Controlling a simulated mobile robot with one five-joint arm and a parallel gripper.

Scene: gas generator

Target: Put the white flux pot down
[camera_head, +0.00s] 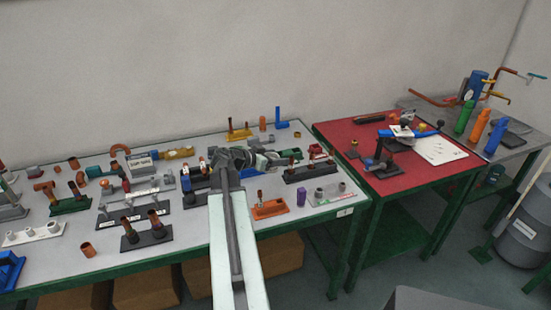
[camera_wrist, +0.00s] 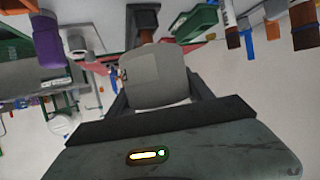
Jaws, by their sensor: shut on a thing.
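My gripper (camera_head: 265,159) is over the right part of the grey table in the head view. In the wrist view its two dark fingers (camera_wrist: 160,95) are shut on a pale grey-white pot, which I take to be the white flux pot (camera_wrist: 157,75). The pot's near face fills the space between the fingers. In the head view the pot is small and partly hidden by the gripper, and I cannot tell whether it touches the table.
The grey table (camera_head: 165,246) holds several fitting stands, among them an orange base (camera_head: 270,209), a dark rack (camera_head: 308,172) and a grey tray (camera_head: 330,194) near the gripper. A red table (camera_head: 415,179) stands to the right, with a white sheet (camera_head: 440,150) on it.

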